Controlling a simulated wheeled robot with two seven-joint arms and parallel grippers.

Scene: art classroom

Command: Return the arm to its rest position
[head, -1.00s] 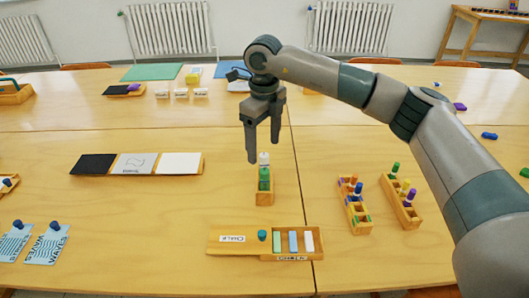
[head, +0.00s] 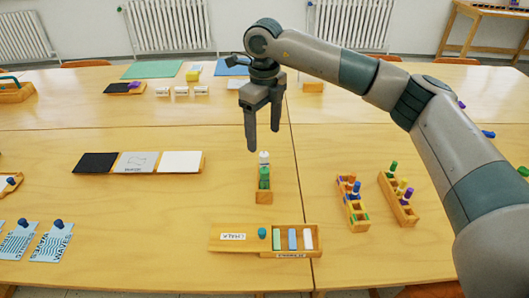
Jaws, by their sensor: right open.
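My right arm reaches in from the right in the head view. Its gripper (head: 262,138) points down with the fingers apart, empty. My left gripper is not in view.
A chalk box (head: 220,245) with an open side of chalk sticks lies in front. Two wooden racks (head: 359,225) (head: 409,218) with coloured pieces stand at right, near my arm. A three-panel board (head: 108,171) lies left. The table between is clear.

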